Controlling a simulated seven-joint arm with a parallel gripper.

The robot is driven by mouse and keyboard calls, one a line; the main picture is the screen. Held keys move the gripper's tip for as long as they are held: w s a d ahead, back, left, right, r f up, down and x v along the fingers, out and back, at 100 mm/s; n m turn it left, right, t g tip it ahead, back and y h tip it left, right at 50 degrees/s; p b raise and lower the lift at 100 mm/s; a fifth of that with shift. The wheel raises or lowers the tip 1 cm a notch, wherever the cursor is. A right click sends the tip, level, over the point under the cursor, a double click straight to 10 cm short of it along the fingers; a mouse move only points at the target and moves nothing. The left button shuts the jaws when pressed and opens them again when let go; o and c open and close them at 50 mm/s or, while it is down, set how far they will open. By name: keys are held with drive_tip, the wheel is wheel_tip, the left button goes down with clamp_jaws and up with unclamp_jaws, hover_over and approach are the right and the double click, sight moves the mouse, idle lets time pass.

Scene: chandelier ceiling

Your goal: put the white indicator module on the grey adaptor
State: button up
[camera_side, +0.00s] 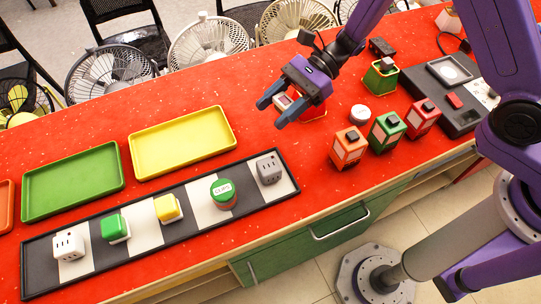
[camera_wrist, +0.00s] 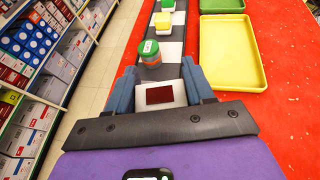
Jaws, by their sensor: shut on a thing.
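The white indicator module (camera_wrist: 160,95), with a dark red window on its face, is between my gripper's fingers in the wrist view. In the side view my gripper (camera_side: 281,103) is shut on the module (camera_side: 284,101), held above the red table at the upper middle. The grey adaptor (camera_side: 269,168) is a small cube with dark slots at the right end of the black-and-white strip. My gripper is above and apart from it, toward the table's back. I cannot make out the adaptor in the wrist view, where the module and fingers block the near part of the strip.
A round green-lidded tin (camera_side: 223,193) stands beside the adaptor, then yellow, green and white blocks. A yellow tray (camera_side: 182,142) and green tray (camera_side: 72,182) lie behind the strip.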

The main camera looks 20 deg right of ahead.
drive_tip(key=n+g, duration=0.2)
hover_over(263, 171)
wheel_tip(263, 171, down, 3)
drive_tip(key=shift+r+h, duration=0.1)
drive_tip(key=shift+h, duration=0.2)
drive_tip(key=shift+f, duration=2.4)
drive_tip(key=shift+f, duration=0.15)
drive_tip(key=o, duration=1)
drive_tip(key=v, duration=1.2)
drive_tip(key=shift+w, duration=0.1)
